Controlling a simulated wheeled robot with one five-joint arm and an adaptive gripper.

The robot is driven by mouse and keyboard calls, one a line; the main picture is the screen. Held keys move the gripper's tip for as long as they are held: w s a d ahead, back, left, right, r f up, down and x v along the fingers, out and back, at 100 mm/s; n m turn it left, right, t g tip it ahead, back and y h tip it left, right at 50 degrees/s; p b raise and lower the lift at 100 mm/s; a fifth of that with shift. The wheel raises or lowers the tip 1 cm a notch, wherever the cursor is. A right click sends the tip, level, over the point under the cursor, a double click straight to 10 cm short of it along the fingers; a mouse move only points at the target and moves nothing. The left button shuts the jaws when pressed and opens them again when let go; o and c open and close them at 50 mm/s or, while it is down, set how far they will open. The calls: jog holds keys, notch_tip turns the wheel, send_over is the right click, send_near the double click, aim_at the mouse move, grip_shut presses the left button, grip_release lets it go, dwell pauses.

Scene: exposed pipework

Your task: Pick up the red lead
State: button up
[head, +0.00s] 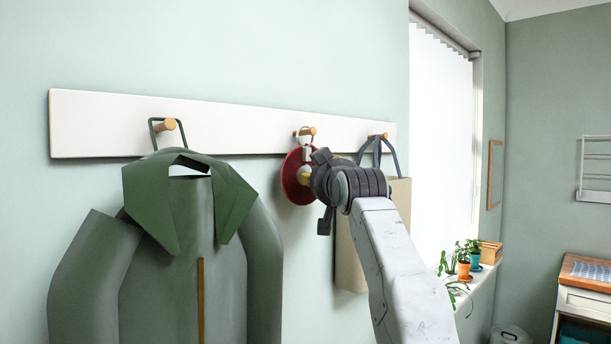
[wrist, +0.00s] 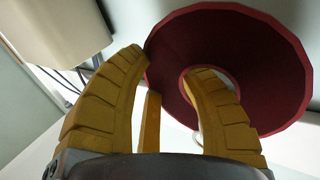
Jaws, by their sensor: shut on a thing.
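The red lead (head: 291,178) is a dark red round coil hanging at the middle wooden peg (head: 307,132) of the white rail. In the wrist view it is a wide red ring (wrist: 270,65) with a hole in its middle. My gripper (head: 304,175) reaches it from the right and is shut on it. In the wrist view, one yellow finger of my gripper (wrist: 172,68) lies at the ring's left edge and the other at its hole, with the rim between them. A pale loop shows at the peg above the coil. My gripper hides the coil's right part in the head view.
A green coat (head: 180,250) hangs at the left peg. A beige bag (head: 348,255) hangs at the right peg, close behind my arm. The white rail (head: 235,122) runs along the wall. A window (head: 440,150) and sill plants (head: 463,260) are at right.

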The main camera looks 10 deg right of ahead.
grip_shut()
jog(key=shift+r, duration=0.3)
jog(key=shift+r+p, duration=0.35)
jog(key=shift+p, duration=0.15)
jog(key=shift+r, duration=0.1)
